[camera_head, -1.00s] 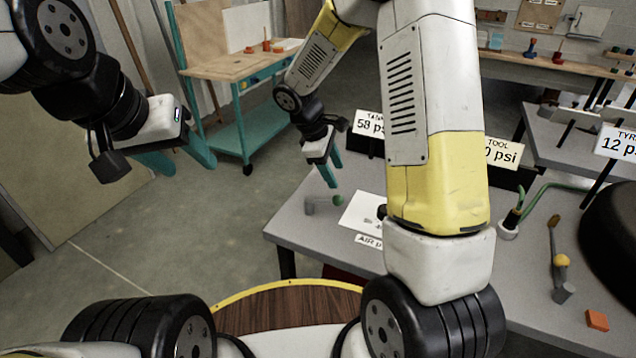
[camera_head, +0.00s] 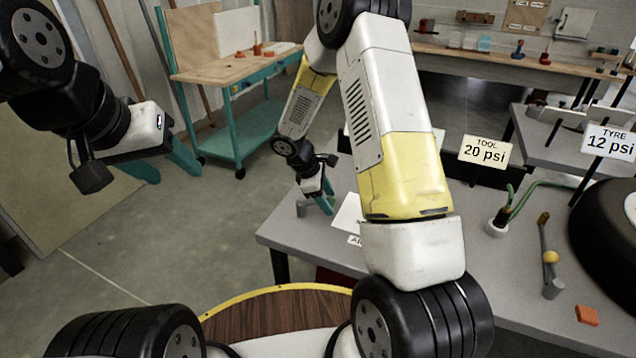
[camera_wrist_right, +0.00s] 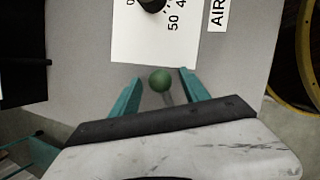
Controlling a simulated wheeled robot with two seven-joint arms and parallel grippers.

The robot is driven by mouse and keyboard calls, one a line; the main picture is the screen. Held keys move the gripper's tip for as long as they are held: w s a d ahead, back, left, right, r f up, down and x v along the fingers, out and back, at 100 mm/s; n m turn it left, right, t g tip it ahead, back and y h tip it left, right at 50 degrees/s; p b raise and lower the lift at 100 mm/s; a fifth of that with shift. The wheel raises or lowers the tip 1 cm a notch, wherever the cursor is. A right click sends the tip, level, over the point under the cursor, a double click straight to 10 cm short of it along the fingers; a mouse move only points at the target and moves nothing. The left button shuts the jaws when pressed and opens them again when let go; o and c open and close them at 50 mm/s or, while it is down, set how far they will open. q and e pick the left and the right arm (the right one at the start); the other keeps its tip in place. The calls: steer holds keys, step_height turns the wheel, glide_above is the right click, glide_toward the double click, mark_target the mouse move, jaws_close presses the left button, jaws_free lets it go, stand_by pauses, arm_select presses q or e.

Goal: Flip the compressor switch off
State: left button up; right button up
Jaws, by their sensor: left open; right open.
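In the right wrist view a lever with a green ball knob (camera_wrist_right: 160,81) stands between the two teal fingers of my right gripper (camera_wrist_right: 155,90). The fingers are open, with a gap on each side of the knob. In the head view my right gripper (camera_head: 318,200) is low over the left end of the grey bench (camera_head: 290,228), and it hides the knob there. Only the grey base (camera_head: 301,209) beside the fingers shows. My left gripper (camera_head: 165,170) is open and empty, in the air over the floor at the left.
A white dial sheet (camera_wrist_right: 150,35) with a black knob (camera_wrist_right: 152,5) lies just beyond the green knob. On the bench's right are a yellow-ball lever (camera_head: 550,257), an orange block (camera_head: 587,315) and a tyre (camera_head: 600,225).

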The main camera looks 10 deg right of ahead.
jaws_close()
stand_by(1.4)
